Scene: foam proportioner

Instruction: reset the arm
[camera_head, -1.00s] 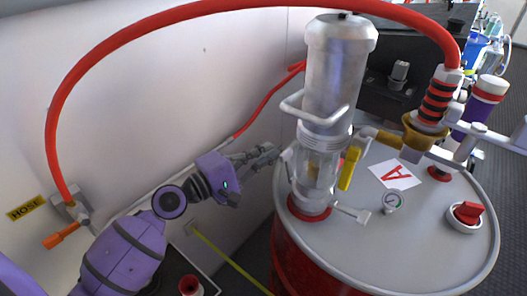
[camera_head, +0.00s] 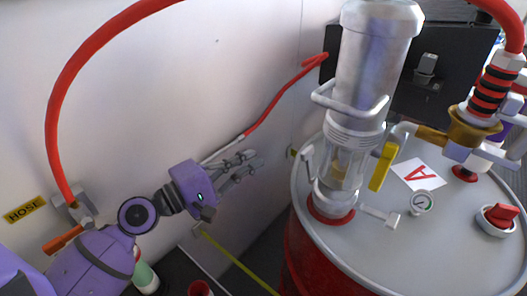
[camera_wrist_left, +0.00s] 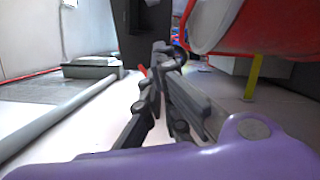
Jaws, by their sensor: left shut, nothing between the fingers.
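My left arm comes in from the left in the head view. Its purple left gripper (camera_head: 252,160) is shut and empty, pointing right in front of the white wall. In the left wrist view the dark fingers of the left gripper (camera_wrist_left: 165,58) lie close together with nothing held. The gripper is left of the silver pump cylinder (camera_head: 374,65) on the drum and appears apart from it. My right gripper is not in view.
The red drum with a grey lid (camera_head: 440,245) fills the right side. Its lid carries a yellow lever (camera_head: 383,167), a gauge (camera_head: 423,202) and a red knob (camera_head: 502,215). A red hose (camera_head: 62,110) arches along the wall. An orange-handled valve (camera_head: 63,240) sits lower left.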

